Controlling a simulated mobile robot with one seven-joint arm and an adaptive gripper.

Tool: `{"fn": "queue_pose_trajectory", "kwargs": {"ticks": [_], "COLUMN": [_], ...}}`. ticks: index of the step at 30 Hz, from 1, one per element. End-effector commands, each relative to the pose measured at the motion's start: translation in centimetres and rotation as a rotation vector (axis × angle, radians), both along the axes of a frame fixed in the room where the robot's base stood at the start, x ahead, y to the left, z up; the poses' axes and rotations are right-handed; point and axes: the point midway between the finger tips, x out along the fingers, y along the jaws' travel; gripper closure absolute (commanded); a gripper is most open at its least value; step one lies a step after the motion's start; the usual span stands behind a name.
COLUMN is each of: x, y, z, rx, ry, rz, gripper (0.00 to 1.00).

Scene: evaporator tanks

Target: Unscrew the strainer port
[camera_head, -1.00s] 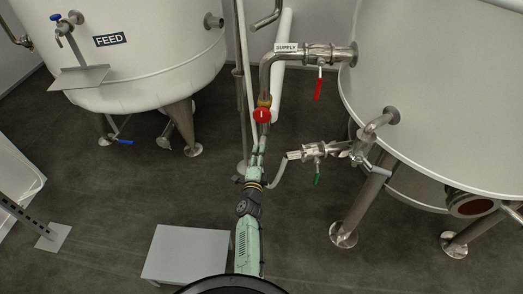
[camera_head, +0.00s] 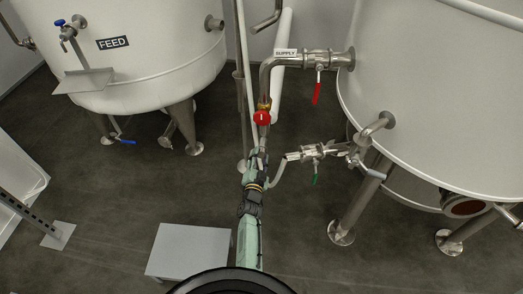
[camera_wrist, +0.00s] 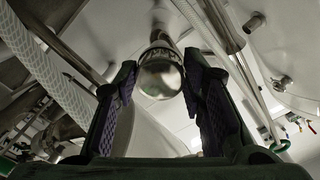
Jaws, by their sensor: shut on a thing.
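A shiny metal rounded end (camera_wrist: 160,72), which looks like the strainer port, sits between the two dark fingers of my gripper (camera_wrist: 160,82) in the wrist view. The fingers are shut on it, one on each side, near their tips. In the head view my gripper (camera_head: 259,152) is at the vertical pipe, just below a red knob (camera_head: 262,117) with a brass fitting. The port itself is too small and hidden by my gripper to make out there.
The supply pipe with a red-handled valve (camera_head: 317,88) runs to the right tank (camera_head: 440,110). A lower branch has a green-handled valve (camera_head: 315,172) close right of my arm. The feed tank (camera_head: 130,60) is at left. A grey box (camera_head: 188,250) stands on open floor.

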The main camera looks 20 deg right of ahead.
Motion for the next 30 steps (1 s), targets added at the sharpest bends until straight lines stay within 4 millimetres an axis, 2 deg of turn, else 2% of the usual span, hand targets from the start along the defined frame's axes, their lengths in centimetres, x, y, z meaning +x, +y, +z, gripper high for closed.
{"fn": "queue_pose_trajectory", "kwargs": {"ticks": [4,14,22,30], "x": [-0.02,0.00,-0.09,-0.08], "y": [0.06,0.03,-0.04,-0.07], "z": [-0.03,0.08,-0.02,-0.17], "rx": [-0.115,-0.159,-0.499,-0.527], "ry": [0.058,0.079,0.244,0.256], "rz": [0.002,0.002,0.003,0.002], "gripper": [1.00,1.00,1.00,1.00]}}
